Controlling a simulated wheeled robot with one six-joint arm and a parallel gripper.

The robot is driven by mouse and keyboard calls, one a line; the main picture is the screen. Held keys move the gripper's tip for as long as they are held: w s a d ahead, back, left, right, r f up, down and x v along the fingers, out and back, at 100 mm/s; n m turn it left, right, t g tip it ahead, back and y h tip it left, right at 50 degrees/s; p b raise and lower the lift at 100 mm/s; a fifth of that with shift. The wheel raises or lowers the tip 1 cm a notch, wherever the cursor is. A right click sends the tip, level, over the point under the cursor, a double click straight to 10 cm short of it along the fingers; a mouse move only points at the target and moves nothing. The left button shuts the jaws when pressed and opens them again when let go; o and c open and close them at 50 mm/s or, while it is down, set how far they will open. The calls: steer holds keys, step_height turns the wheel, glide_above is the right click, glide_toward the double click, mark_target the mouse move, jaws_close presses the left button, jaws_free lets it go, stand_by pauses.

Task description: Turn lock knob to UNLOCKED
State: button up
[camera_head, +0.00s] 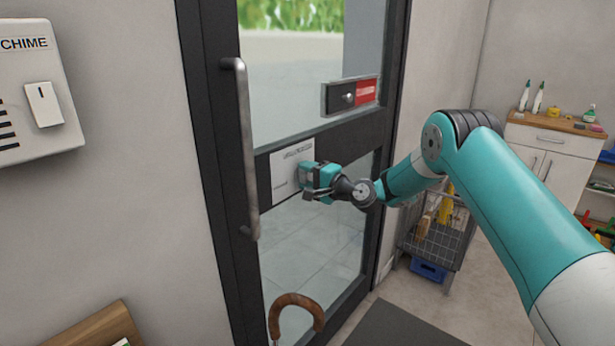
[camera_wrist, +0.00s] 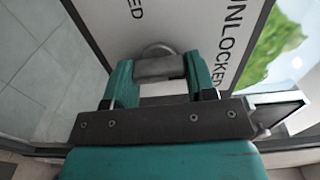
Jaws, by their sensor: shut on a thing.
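A white lock plate (camera_head: 286,170) is on the dark door's middle rail. In the wrist view the plate (camera_wrist: 180,22) carries the word UNLOCKED on the right and the end of another word, "ED", at top left. A grey lock knob (camera_wrist: 157,68) stands out from the plate between my teal fingers. My gripper (camera_head: 308,176) is at the plate and shut on the knob. In the head view my gripper hides the knob. I cannot tell which word the knob points to.
A vertical door handle (camera_head: 243,150) stands left of the plate. A small sign with a red panel (camera_head: 366,91) is above right. An umbrella's curved handle (camera_head: 297,303) is below. A wire cart (camera_head: 440,240) stands right of the door.

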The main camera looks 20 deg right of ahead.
steer(key=shift+d+m, duration=0.1)
steer(key=shift+m, duration=0.2)
steer(key=o, duration=0.9)
steer(key=shift+o, duration=0.2)
steer(key=b+v, duration=0.4)
steer(key=v, duration=1.3)
